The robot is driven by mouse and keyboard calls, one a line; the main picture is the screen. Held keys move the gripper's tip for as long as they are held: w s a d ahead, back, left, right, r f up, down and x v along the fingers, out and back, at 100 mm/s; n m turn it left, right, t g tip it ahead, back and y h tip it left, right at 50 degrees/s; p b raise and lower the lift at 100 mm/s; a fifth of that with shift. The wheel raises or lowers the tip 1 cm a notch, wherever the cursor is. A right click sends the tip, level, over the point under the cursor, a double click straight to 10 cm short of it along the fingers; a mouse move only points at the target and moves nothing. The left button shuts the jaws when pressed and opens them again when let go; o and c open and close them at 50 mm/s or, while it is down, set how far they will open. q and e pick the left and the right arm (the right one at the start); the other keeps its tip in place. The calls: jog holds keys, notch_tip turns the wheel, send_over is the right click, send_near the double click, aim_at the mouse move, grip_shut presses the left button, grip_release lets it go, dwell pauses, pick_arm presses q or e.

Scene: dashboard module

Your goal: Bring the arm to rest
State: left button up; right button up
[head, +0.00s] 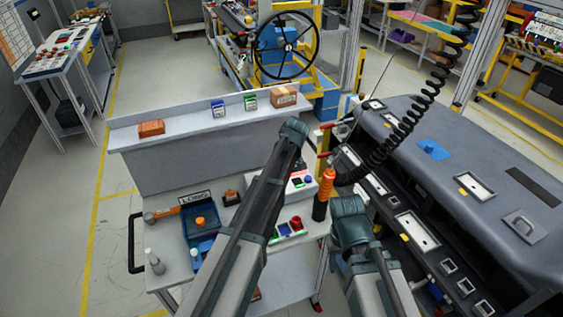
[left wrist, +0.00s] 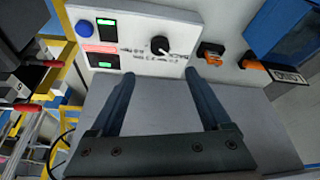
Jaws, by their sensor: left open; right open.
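My left arm (head: 255,215) reaches up from the bottom over the cart in the head view, and its gripper is hidden there. In the left wrist view my left gripper (left wrist: 162,80) is open, with nothing between its fingers. A white control box (left wrist: 135,45) with a blue button, green displays and a black knob lies beyond the fingertips. My right arm (head: 352,230) is bent beside the cart, close to the dashboard module (head: 455,185). My right gripper (head: 342,265) is mostly hidden below that arm; it is open and I see nothing held in it.
An orange and black tool (head: 325,190) hangs on a coiled black cable (head: 410,120) between the arms. The cart (head: 165,270) holds a blue bin (head: 200,225) and a label plate (left wrist: 287,78). A raised shelf (head: 180,135) carries several small boxes. Floor at left is clear.

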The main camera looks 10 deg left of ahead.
pick_arm(q)
jog(key=s+d+f+m+g+b, duration=0.1)
jog(key=s+d+f+m+b, duration=0.1)
jog(key=s, duration=0.9)
jog(key=s+d+f+m+g+h+b, duration=0.1)
jog(key=s+d+f+m+b, duration=0.2)
jog(key=s+d+m, duration=0.3)
jog(key=s+d+f+m+g+h+b, duration=0.1)
jog(key=s+d+f+m, duration=0.3)
jog(key=s, duration=1.1)
jog(key=shift+s+d+m+b, duration=0.2)
jog(key=shift+s+m+b, duration=0.2)
jog(key=shift+m+b, duration=0.4)
